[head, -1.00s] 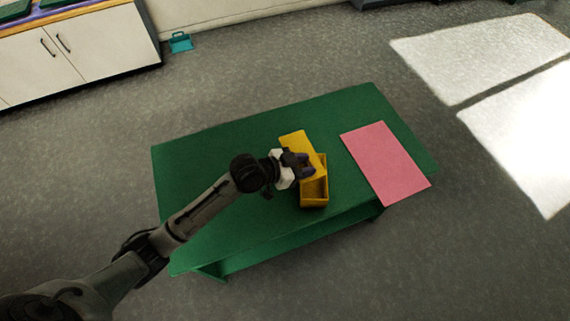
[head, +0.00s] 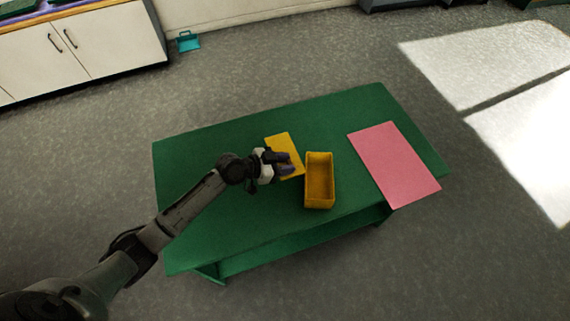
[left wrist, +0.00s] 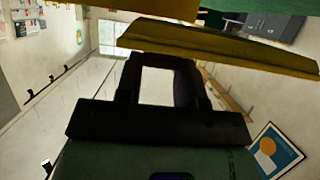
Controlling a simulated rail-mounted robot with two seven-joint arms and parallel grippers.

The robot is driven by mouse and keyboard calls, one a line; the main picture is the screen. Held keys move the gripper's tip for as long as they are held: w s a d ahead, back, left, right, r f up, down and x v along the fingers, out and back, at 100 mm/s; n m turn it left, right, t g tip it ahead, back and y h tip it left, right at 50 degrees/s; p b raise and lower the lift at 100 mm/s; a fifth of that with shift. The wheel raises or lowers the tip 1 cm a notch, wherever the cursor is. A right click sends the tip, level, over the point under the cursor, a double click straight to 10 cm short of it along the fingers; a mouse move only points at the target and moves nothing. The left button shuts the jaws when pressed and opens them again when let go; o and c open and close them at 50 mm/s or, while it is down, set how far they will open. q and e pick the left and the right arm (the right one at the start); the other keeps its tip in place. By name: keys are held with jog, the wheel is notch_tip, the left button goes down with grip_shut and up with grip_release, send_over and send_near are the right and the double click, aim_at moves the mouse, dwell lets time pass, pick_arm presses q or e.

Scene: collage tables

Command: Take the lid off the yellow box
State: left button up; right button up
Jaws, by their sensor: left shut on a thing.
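The yellow box (head: 320,203) stands open on the green table (head: 225,140), and its empty inside shows in the head view. The yellow lid (head: 286,146) is apart from the box, just to its left. My left gripper (head: 284,164) is shut on the lid near its near end and hides part of it. In the left wrist view the lid (left wrist: 220,48) spans the top, beyond my left gripper (left wrist: 170,60). I cannot tell how high the lid is above the table. My right gripper is not in view.
A pink sheet (head: 394,165) lies on the table to the right of the box. The left part of the tabletop is clear. A white cabinet (head: 110,45) and a small teal object (head: 188,42) are at the back left on the floor.

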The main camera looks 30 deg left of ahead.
pick_arm(q)
jog(key=shift+f, duration=0.1)
jog(key=shift+f+b, duration=0.5)
jog(key=shift+b, duration=0.05)
jog(key=o, duration=1)
